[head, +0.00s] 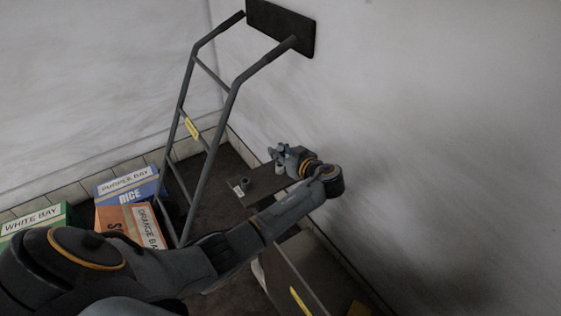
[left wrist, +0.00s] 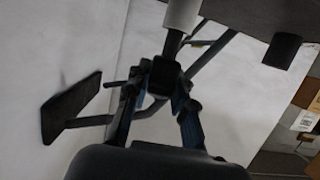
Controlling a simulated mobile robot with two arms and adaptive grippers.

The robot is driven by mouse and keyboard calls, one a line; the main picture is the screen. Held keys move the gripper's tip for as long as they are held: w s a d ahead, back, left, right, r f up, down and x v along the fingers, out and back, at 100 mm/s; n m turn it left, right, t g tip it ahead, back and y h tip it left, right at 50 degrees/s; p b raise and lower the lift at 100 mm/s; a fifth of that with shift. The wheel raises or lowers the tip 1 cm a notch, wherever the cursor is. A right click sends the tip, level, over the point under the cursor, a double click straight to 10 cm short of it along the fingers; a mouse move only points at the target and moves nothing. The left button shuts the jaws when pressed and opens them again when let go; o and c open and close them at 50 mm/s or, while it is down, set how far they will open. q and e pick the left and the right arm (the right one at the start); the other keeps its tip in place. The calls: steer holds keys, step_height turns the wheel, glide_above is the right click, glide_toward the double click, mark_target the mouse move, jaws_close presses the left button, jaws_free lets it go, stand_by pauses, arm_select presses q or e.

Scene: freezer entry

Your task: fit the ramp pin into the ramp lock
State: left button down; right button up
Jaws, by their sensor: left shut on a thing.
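My left gripper (head: 283,157) is over the far end of a dark plate (head: 266,184) near the right wall. In the left wrist view the left gripper (left wrist: 163,82) is shut on the ramp pin (left wrist: 172,44), a dark rod with a pale cylindrical part (left wrist: 182,13). The pin's far end is cut off by the frame's top edge. A short dark round socket, which looks like the ramp lock (head: 244,181), stands on the plate beside a small label. It also shows in the left wrist view (left wrist: 282,51), apart from the pin. My right gripper is out of view.
The wall is close on the right.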

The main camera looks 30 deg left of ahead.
mark_target(280, 149)
arm_select(q)
steer(key=shift+r, duration=0.5)
stand_by(0.5)
steer(key=shift+r, duration=0.1)
steer(key=shift+r+p, duration=1.85)
steer(key=shift+r, duration=0.9)
